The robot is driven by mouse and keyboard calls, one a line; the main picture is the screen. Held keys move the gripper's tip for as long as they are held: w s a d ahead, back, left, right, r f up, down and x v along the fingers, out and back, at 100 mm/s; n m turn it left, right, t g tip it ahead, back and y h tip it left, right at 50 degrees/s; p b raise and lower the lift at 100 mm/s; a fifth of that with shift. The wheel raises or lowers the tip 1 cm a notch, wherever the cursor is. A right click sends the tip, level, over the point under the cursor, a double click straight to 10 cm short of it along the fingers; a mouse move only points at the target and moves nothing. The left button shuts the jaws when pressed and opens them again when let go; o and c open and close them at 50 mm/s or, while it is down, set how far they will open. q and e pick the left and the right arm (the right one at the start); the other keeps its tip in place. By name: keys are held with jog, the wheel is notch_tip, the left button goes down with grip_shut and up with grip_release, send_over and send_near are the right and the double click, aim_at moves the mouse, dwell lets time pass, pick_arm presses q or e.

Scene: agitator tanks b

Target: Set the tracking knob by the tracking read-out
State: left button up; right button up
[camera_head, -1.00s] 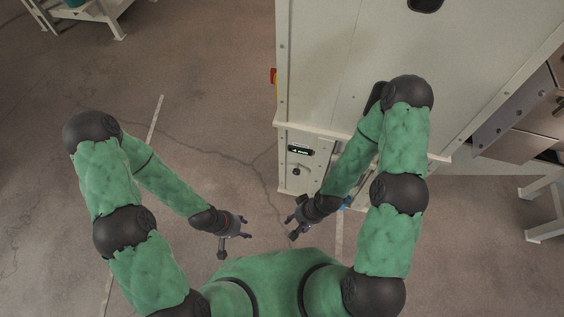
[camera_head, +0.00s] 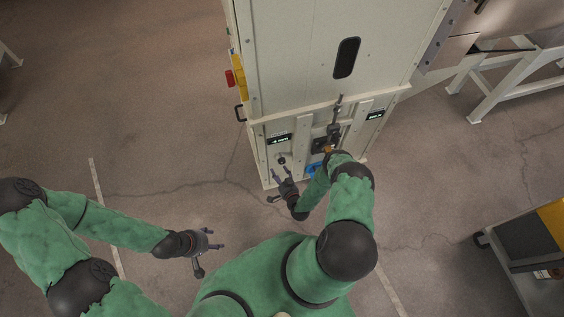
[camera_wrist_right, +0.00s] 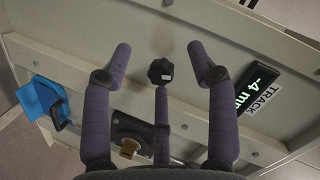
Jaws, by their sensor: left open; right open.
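The black tracking knob (camera_wrist_right: 160,71) sits on the cream panel and also shows in the head view (camera_head: 281,160). The read-out labelled TRACK (camera_wrist_right: 262,85) shows about -4 mm; in the head view it is the left display (camera_head: 279,139), above the knob. My right gripper (camera_head: 281,180) is open in front of the knob. In the right wrist view its fingers (camera_wrist_right: 160,52) stand on both sides of the knob, with a gap; I cannot tell how far off it is. My left gripper (camera_head: 214,240) is open and empty over the floor.
A second read-out (camera_head: 376,114) is at the panel's right. A lever (camera_head: 335,125), a brass-coloured part (camera_wrist_right: 129,148) and a blue part (camera_wrist_right: 45,100) are near the knob. A red button (camera_head: 230,78) and a black handle (camera_head: 240,113) are on the left side.

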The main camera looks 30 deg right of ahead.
aim_at(283, 163)
jog(key=s+d+m+t+h, duration=0.2)
jog(key=s+t, duration=0.1)
jog(key=s, duration=0.2)
jog(key=shift+h, duration=0.4)
jog(key=b+x, duration=0.1)
jog(key=x, duration=0.2)
jog(key=b+x, duration=0.1)
jog(key=x, duration=0.3)
jog(key=b+x, duration=0.1)
jog(key=x, duration=0.3)
jog(key=shift+f, duration=0.35)
jog(key=c, duration=1.1)
